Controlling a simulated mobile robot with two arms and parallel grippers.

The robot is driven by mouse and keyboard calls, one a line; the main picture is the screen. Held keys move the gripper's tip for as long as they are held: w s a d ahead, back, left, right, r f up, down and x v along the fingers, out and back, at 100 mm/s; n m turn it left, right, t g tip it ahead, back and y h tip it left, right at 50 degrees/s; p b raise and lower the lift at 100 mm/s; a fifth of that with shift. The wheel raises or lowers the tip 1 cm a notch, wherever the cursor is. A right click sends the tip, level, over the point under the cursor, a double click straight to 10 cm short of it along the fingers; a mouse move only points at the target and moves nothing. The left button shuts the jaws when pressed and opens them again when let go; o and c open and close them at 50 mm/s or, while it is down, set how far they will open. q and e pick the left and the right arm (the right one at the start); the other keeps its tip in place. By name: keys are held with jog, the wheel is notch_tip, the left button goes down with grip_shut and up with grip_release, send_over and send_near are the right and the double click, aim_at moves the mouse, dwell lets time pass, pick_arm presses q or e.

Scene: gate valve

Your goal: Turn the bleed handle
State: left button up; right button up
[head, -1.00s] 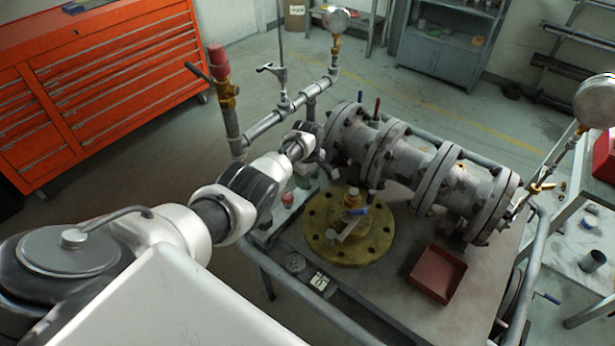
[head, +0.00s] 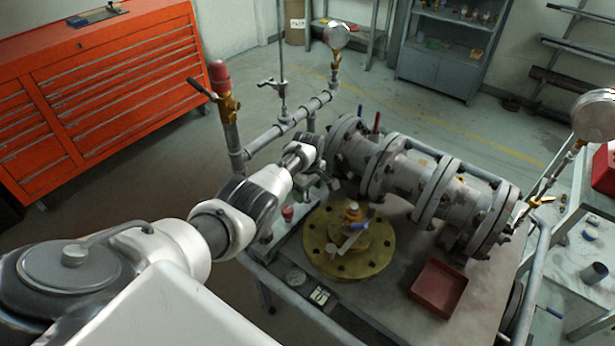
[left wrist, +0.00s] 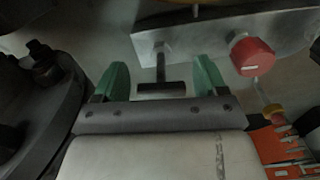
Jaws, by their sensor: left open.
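A dark T-shaped handle (left wrist: 162,87), which fits the bleed handle, stands out from a grey metal block (left wrist: 200,38) in the left wrist view. My left gripper (left wrist: 160,80) is open. Its green fingertips stand on either side of the handle's crossbar, with gaps between. In the head view my left gripper (head: 325,182) is beside the left end of the flanged grey valve body (head: 400,172), and my arm hides the handle there. My right gripper is not in view.
A red knob (left wrist: 252,56) sits close right of the handle.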

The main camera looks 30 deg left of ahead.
pick_arm(q)
notch_tip(320, 180, up, 9)
jog(key=shift+f+p, duration=0.1)
jog(key=shift+p, duration=0.6)
jog(key=shift+r, duration=0.6)
jog(key=shift+s+f, duration=0.1)
